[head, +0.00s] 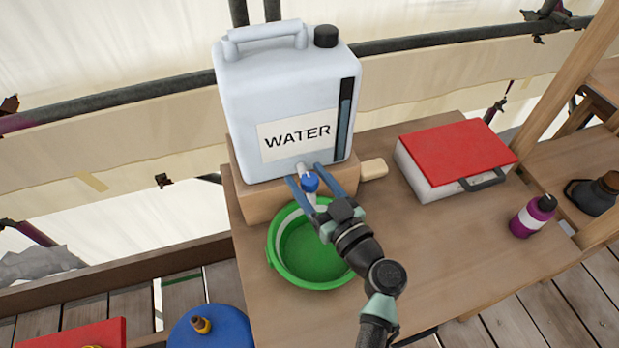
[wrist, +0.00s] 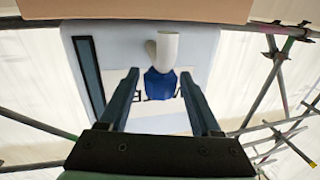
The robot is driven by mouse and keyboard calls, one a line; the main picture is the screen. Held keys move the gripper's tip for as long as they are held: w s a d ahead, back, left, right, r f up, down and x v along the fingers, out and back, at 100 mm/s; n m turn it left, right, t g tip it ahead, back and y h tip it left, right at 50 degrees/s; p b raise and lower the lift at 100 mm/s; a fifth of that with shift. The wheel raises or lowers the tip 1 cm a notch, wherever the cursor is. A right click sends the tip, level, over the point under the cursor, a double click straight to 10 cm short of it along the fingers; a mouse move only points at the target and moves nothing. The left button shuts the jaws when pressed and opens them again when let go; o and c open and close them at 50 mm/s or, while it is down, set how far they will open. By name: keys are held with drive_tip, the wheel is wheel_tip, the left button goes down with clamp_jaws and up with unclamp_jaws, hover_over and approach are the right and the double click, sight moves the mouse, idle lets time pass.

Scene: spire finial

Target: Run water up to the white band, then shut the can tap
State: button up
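The white water can (head: 287,95), labelled WATER, stands on a wooden block. Its tap has a blue knob (head: 310,182) and a pale spout; the knob (wrist: 160,84) and spout (wrist: 167,48) also show in the wrist view. A green basin (head: 284,268) sits below the tap, with a white band (head: 283,226) inside its wall. I cannot make out a water level in it or a stream from the spout. My gripper (head: 309,178) is open, its fingers on either side of the knob. In the wrist view my gripper (wrist: 159,72) shows gaps beside the knob.
A red-lidded white case (head: 455,160) and a purple bottle (head: 533,216) stand on the wooden table (head: 450,250) to the right. A small pale block (head: 374,169) lies beside the can's block. A blue round top (head: 225,330) is at lower left. Scaffold poles run behind.

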clamp_jaws()
